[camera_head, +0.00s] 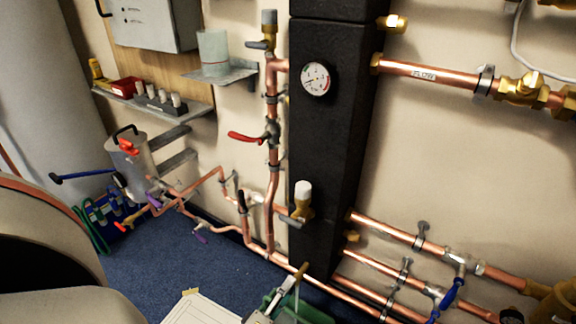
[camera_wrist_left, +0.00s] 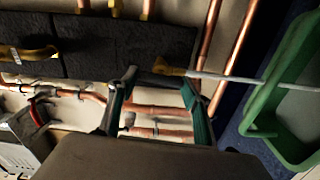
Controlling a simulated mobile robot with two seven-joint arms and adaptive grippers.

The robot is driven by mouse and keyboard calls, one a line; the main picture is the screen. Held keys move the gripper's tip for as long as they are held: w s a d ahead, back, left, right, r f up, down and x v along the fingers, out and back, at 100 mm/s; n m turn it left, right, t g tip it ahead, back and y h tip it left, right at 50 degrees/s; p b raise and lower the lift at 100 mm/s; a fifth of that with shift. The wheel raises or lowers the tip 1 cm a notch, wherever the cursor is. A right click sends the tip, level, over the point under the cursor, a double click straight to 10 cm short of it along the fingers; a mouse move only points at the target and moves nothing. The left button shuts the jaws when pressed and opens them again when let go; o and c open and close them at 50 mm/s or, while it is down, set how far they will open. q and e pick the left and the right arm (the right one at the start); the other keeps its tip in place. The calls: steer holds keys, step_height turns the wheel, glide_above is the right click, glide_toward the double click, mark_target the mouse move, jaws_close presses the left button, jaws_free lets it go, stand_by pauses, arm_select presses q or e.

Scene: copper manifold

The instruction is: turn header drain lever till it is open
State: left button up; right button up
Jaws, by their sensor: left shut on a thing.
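A small brass drain fitting (camera_head: 303,268) sits at the foot of the black header (camera_head: 335,130), with a thin pale pipe or rod running from it down over a green tray (camera_head: 318,313). In the left wrist view the brass fitting (camera_wrist_left: 170,68) shows close at the fingertips. My left gripper (camera_head: 285,288) is low in the head view, beside the fitting. In the wrist view its two fingers (camera_wrist_left: 158,82) stand apart around the fitting's area, shut on what I take to be the drain lever. The lever itself is too dark and small to make out. My right gripper is not in view.
Copper pipes (camera_head: 375,231) run close behind and to both sides of the header. A blue lever (camera_head: 447,300) is at lower right, a red lever (camera_head: 247,137) left of the header.

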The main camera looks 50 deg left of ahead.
arm_select(q)
steer(key=shift+n, duration=0.5)
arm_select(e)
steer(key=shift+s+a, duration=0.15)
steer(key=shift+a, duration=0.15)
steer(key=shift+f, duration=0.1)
arm_select(q)
steer(key=o, duration=1.1)
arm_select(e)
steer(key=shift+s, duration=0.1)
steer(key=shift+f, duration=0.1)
arm_select(q)
steer(key=v, duration=0.7)
steer(key=shift+s, duration=0.25)
